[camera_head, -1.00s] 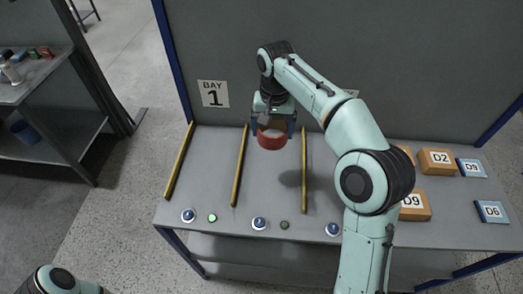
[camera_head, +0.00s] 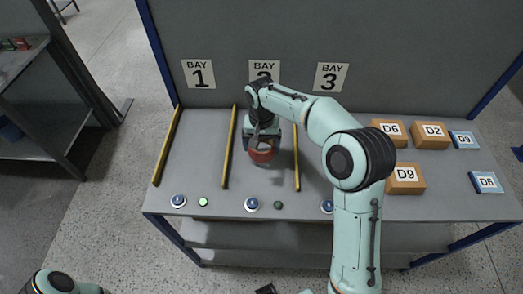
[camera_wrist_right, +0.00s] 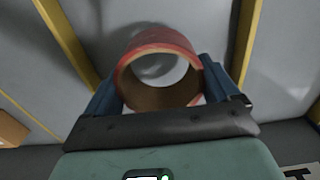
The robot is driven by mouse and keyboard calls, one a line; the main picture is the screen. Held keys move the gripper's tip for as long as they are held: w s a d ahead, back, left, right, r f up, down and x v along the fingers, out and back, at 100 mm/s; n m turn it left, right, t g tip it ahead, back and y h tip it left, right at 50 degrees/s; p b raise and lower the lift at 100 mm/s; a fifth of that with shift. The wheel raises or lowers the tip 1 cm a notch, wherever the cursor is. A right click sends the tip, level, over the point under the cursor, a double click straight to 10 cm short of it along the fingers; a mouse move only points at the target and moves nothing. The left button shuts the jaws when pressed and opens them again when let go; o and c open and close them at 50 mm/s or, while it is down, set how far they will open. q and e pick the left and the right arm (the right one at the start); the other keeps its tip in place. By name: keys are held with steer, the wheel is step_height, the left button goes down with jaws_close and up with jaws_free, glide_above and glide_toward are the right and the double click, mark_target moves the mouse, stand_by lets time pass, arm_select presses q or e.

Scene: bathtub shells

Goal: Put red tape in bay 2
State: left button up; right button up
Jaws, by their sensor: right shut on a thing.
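The red tape (camera_head: 261,155) is a red roll with a brown inside. My right gripper (camera_head: 262,146) is shut on it, between the two yellow strips that bound bay 2 (camera_head: 264,181). The tape appears low over the grey table; I cannot tell whether it touches. In the right wrist view the tape (camera_wrist_right: 160,47) sits between the blue fingers (camera_wrist_right: 162,92), its round opening facing the camera. The bay 2 sign (camera_head: 264,68) is partly hidden by my right arm. My left gripper is out of view; only part of the left arm shows at the lower left.
Yellow strips (camera_head: 229,146) and (camera_head: 297,165) flank the bay. The bay 1 sign (camera_head: 197,74) and bay 3 sign (camera_head: 331,77) hang on the back panel. Blue buttons (camera_head: 252,204) line the front edge. Orange boxes (camera_head: 404,180) and blue boxes (camera_head: 485,183) stand at the right.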

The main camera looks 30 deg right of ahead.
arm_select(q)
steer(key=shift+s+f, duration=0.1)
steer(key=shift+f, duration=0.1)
arm_select(e)
steer(key=shift+f, duration=1.6)
steer(key=shift+f, duration=0.15)
steer(key=o, duration=0.8)
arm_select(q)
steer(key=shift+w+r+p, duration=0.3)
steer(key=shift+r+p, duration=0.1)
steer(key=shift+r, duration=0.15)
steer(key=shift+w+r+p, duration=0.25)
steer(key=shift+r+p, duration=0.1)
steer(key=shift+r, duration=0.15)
arm_select(e)
step_height(320, 180, up, 12)
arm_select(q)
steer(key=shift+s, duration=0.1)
